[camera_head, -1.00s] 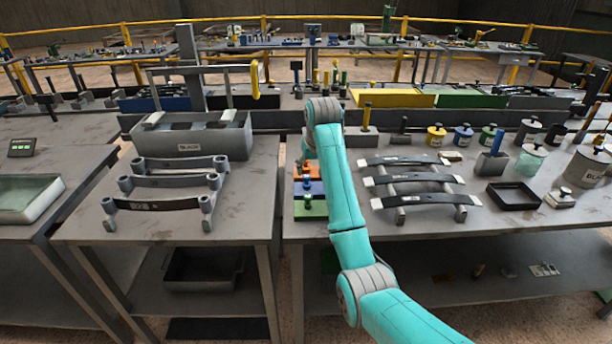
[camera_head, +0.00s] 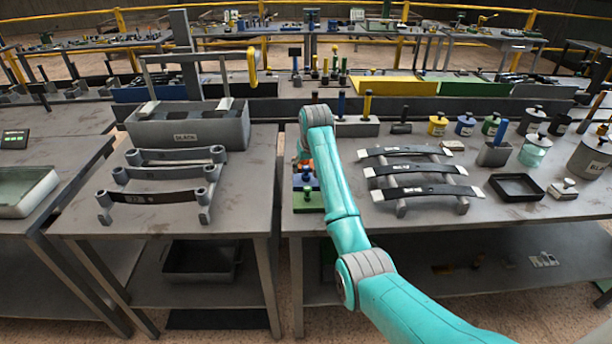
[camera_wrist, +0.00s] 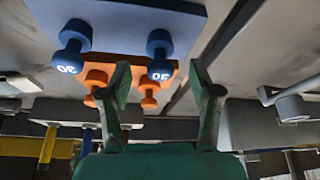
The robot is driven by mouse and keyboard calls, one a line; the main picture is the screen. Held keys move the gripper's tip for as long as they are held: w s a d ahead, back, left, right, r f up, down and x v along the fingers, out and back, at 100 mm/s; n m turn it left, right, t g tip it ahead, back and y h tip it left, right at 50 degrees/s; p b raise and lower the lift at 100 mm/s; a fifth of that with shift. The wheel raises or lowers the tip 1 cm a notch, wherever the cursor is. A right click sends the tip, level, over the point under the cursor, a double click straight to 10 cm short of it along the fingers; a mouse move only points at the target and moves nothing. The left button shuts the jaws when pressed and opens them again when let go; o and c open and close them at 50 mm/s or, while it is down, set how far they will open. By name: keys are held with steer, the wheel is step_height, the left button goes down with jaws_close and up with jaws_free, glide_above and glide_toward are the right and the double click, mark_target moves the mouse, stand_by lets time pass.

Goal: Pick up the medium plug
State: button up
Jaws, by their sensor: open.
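A blue block (camera_wrist: 130,18) carries two blue plugs, one at left (camera_wrist: 72,45) and one at right (camera_wrist: 159,48), with white numbers. An orange block (camera_wrist: 124,72) behind it carries two smaller orange plugs (camera_wrist: 149,92). No label shows which plug is the medium one. In the head view, the blue block (camera_head: 306,184) sits between the orange and the green block (camera_head: 308,204), partly hidden by my arm. My gripper (camera_wrist: 160,82) is open and empty, its fingers apart in front of the blocks. The right blue plug appears between the fingertips, not gripped.
Curved racks (camera_head: 412,169) stand right of my arm, with a black tray (camera_head: 516,188) beyond. Left, across a gap between tables, are more racks (camera_head: 160,196) and a grey bin (camera_head: 190,128). Upright yellow (camera_head: 367,104) and blue-handled tools stand behind the blocks.

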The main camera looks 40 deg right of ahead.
steer(key=shift+x, duration=1)
steer(key=c, duration=1)
steer(key=shift+c, duration=0.3)
